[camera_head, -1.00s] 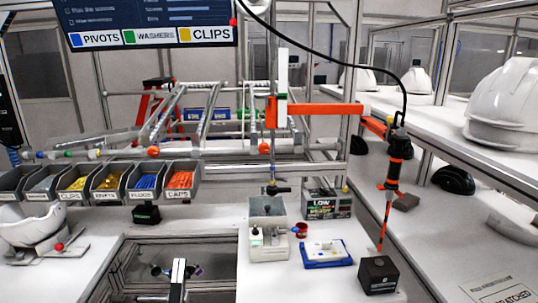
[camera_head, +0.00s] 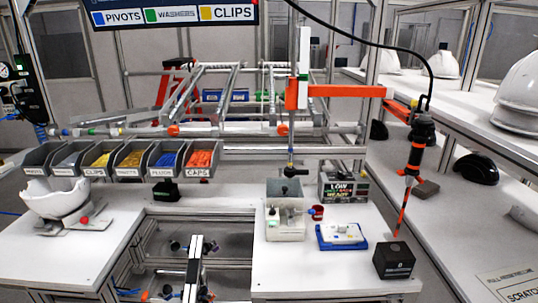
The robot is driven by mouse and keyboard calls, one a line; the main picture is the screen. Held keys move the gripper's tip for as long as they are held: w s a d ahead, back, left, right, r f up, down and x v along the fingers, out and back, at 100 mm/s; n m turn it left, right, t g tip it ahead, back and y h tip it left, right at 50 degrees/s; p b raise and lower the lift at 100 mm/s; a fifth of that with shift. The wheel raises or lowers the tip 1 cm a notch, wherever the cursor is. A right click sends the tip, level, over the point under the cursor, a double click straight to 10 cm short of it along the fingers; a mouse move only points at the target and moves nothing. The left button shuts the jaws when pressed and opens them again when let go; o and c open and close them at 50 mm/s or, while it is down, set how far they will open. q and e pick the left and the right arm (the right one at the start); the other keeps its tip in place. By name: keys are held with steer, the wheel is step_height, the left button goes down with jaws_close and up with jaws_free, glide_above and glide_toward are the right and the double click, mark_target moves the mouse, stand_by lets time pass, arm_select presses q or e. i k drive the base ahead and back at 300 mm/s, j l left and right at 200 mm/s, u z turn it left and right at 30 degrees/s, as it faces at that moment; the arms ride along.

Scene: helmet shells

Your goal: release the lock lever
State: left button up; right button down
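No lever is marked as the lock lever, and I cannot tell which part it is. A white helmet shell (camera_head: 55,199) sits in a fixture on the left bench, with a red knob (camera_head: 85,220) at its front right. On the right bench, a black handle (camera_head: 295,172) hangs on a rod above a grey box-like station (camera_head: 286,226). Neither of my grippers can be made out in the head view, and nothing is seen touching these parts.
Labelled bins (camera_head: 127,160) line the back. A red cup (camera_head: 317,212), a blue-edged tray (camera_head: 341,236), a black box (camera_head: 394,260) and a hanging orange-black tool (camera_head: 417,150) are at right. A metal post (camera_head: 195,262) stands in the gap between benches. The left bench front is clear.

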mark_target(145, 296)
steer(key=i+j+u, duration=0.15)
steer(key=u, duration=0.25)
steer(key=i+j+u, duration=0.15)
steer(key=u, duration=0.2)
steer(key=i+j+u, duration=0.2)
steer(key=u, duration=0.2)
steer(key=i+l+z, duration=0.15)
steer(key=z, duration=0.7)
